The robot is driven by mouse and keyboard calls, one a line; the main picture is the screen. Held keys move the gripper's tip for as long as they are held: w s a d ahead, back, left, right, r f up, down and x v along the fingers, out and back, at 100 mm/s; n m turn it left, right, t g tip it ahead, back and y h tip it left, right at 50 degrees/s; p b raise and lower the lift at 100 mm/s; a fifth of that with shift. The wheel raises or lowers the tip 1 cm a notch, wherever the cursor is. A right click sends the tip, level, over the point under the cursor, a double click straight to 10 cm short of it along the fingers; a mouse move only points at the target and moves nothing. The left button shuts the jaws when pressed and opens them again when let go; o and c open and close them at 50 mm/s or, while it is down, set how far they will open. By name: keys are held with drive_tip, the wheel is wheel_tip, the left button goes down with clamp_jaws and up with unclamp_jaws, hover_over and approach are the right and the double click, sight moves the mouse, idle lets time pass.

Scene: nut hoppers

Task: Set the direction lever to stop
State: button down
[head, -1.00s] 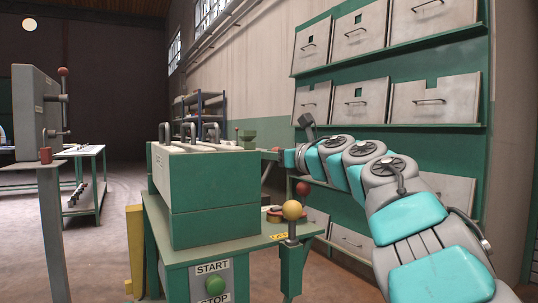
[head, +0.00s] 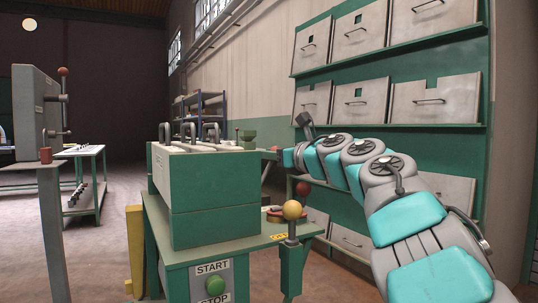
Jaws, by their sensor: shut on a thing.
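My gripper (head: 280,157) is at the far end of my arm, just right of the green hopper box (head: 213,205). It is shut on a small reddish part (head: 268,154); its fingers are tiny and I cannot tell which lever this belongs to. A lever with a yellow ball knob (head: 292,210) stands upright at the near right corner of the green bench. A red ball knob (head: 303,188) shows behind it, below my wrist and apart from it. No label names the direction lever.
A grey machine with a red-knobbed lever (head: 63,72) stands at left. Shelves of grey bins (head: 361,102) line the right wall. Open floor lies between the machine and bench.

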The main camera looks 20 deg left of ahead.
drive_tip(key=s+a+r+n+h, duration=0.1)
drive_tip(key=s+a+n, duration=0.3)
drive_tip(key=n, duration=0.1)
drive_tip(key=shift+s+r+n, duration=0.25)
drive_tip(key=shift+s+n, duration=0.05)
drive_tip(key=shift+n, duration=0.1)
idle(0.5)
drive_tip(key=c, duration=0.5)
unclamp_jaws()
drive_tip(key=shift+s+d, duration=0.1)
